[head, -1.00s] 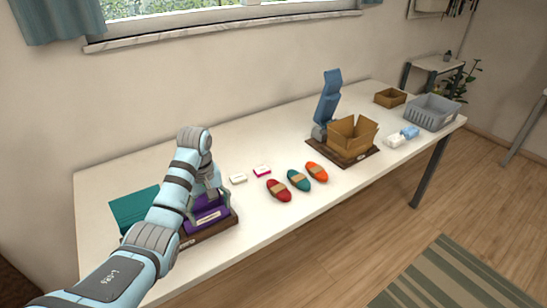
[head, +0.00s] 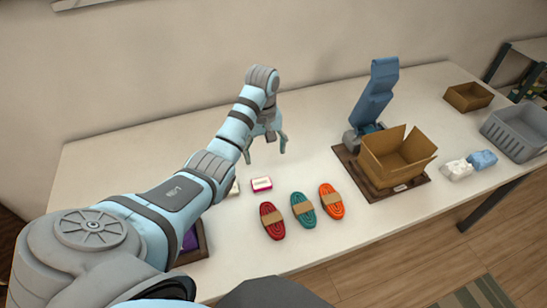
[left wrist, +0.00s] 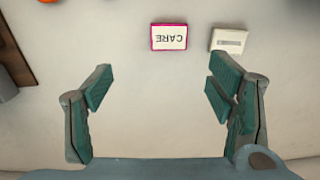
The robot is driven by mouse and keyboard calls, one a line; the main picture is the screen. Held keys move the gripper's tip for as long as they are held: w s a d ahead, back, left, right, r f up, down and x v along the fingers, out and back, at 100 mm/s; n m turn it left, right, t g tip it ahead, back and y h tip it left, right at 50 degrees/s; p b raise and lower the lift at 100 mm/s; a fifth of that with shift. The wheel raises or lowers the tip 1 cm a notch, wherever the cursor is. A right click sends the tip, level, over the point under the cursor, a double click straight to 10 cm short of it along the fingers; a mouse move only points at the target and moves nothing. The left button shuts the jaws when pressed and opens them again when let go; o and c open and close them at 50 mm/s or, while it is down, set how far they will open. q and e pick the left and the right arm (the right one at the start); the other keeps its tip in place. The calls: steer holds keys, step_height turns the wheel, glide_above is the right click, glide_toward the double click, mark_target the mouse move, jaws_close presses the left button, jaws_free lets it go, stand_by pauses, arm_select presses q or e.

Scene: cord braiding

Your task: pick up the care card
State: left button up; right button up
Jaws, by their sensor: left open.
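The care card (head: 261,184) is a small white card with a pink-red border, lying flat on the table. In the left wrist view the care card (left wrist: 169,37) shows the word CARE upside down, beyond the fingertips. My left gripper (head: 265,149) is open and empty above the table, behind the card in the head view. In the left wrist view the left gripper (left wrist: 160,85) has its fingers wide apart, with bare table between them. My right gripper is not in view.
A small white block (head: 234,188) lies just left of the card, partly behind my arm. Red (head: 272,221), teal (head: 303,210) and orange (head: 331,202) cord bundles lie to the right. An open cardboard box (head: 398,157) stands farther right. The table behind the card is clear.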

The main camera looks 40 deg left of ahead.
arm_select(q)
steer(key=b, duration=0.1)
glide_above(262, 186)
steer(key=f, duration=0.7)
steer(key=shift+s+a, duration=0.1)
steer(key=shift+s, duration=0.15)
steer(key=f, duration=0.2)
steer(key=f+b, duration=0.1)
steer(key=f, duration=0.1)
steer(key=w+f, duration=0.1)
steer(key=f, duration=0.1)
steer(key=shift+f+b, duration=0.1)
steer(key=shift+b, duration=0.3)
steer(key=shift+s, duration=0.15)
steer(key=shift+s+r, duration=0.1)
steer(key=shift+r, duration=0.1)
steer(key=shift+c, duration=0.7)
steer(key=c, duration=0.7)
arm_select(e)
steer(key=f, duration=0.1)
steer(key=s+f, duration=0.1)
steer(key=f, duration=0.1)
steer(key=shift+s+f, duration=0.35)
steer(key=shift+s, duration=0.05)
